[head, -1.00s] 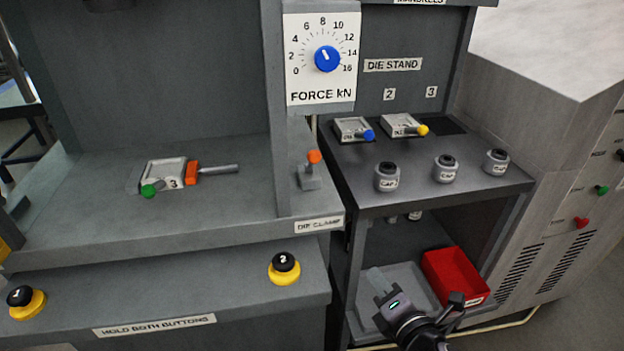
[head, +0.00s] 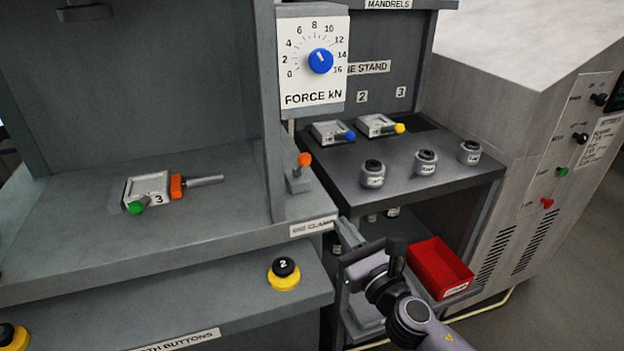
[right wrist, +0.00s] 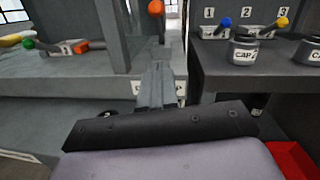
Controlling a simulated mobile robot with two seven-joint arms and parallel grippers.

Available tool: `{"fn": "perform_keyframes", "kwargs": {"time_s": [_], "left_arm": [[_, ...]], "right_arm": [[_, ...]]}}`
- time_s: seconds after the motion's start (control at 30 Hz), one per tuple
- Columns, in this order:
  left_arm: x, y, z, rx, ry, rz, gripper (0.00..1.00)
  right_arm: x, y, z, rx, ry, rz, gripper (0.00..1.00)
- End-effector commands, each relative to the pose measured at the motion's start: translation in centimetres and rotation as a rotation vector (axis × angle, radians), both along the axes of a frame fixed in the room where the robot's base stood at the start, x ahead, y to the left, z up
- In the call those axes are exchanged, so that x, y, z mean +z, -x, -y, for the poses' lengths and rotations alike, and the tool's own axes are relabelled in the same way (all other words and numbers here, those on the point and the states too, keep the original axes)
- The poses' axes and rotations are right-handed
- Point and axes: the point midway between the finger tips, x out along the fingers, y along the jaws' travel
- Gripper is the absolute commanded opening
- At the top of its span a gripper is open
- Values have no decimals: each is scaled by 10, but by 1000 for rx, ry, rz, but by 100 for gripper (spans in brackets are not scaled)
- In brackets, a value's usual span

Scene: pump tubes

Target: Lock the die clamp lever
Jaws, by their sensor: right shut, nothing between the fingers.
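The die clamp lever stands upright with an orange knob (head: 304,160) on a grey base, at the right front of the press bed, above the DIE CLAMP label (head: 313,226). Its orange knob also shows at the top of the right wrist view (right wrist: 155,8). My right gripper (head: 347,232) is shut and empty, in front of and below the lever, near the bed's front right corner. In the right wrist view its closed fingers (right wrist: 160,85) point toward the lever and hide its lower part. The gripper looks apart from the knob. My left gripper is out of view.
Die 3 (head: 148,188) with a green knob lies on the bed beside an orange-ended rod (head: 200,181). The die stand (head: 400,185) at right holds two dies and several caps. A red bin (head: 440,267) is below.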

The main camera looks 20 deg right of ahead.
Motion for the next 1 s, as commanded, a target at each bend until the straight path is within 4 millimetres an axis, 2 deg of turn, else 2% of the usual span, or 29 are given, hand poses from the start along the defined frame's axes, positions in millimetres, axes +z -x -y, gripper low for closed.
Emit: {"fn": "perform_keyframes", "kwargs": {"time_s": [0.37, 0.47, 1.0], "left_arm": [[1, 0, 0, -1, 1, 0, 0], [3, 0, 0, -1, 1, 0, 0], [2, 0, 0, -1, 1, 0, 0]], "right_arm": [[1, -6, -1, -1, -3, -1, 0], [3, -17, -2, -1, -4, 0, 0], [12, -102, -14, 0, -6, 0, 0]]}}
